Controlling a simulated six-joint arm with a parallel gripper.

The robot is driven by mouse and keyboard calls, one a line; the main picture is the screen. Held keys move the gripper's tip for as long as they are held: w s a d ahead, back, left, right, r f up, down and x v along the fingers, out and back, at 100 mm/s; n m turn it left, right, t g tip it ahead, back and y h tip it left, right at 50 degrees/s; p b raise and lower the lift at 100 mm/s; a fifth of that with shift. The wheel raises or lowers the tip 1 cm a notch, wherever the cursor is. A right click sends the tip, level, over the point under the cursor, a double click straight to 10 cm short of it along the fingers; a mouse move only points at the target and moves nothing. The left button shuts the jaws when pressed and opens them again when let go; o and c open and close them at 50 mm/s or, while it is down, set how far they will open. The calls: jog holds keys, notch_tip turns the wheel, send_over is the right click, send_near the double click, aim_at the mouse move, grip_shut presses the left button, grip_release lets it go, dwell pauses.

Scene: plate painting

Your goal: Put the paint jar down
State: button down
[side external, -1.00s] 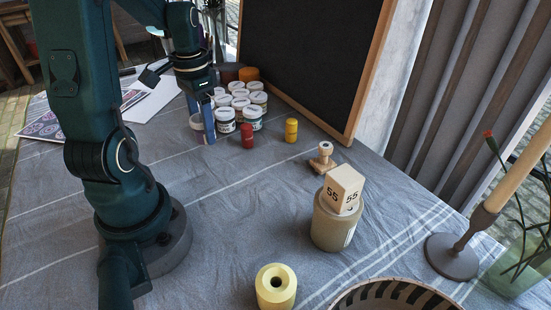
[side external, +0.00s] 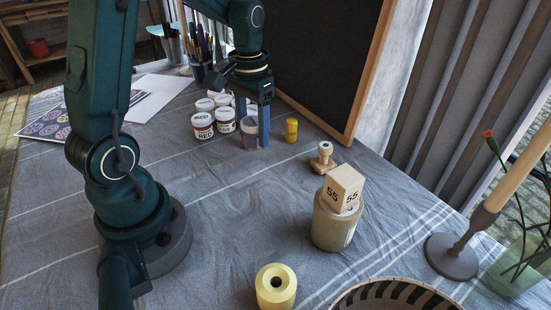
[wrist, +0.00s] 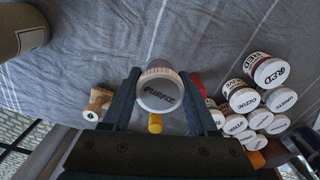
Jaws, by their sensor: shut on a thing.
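My gripper (side external: 252,126) is shut on a paint jar with a pale lid (wrist: 160,93); the lettering looks like PURPLE. In the side view the jar's purple side (side external: 249,134) shows between my two blue fingers. The jar is upright and low over the cloth, to the right of the group of jars. I cannot tell whether its base touches the cloth. The wrist view shows my gripper (wrist: 160,84) with one finger on each side of it.
White-lidded jars (side external: 202,125) stand close on the left. A yellow cylinder (side external: 291,130) and a wooden stamp (side external: 324,158) are to the right. A red piece (wrist: 201,84) is just beside my finger. A blackboard (side external: 330,70) stands behind. Cloth (side external: 220,215) toward the camera is clear.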

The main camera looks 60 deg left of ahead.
aim_at(269, 170)
jog(key=shift+w+d+f, duration=0.95)
jog(key=shift+w+d, duration=0.1)
jog(key=shift+d, duration=0.2)
jog(key=shift+f, duration=2.05)
jog(key=shift+f, duration=0.15)
jog(key=shift+c, duration=0.9)
grip_release()
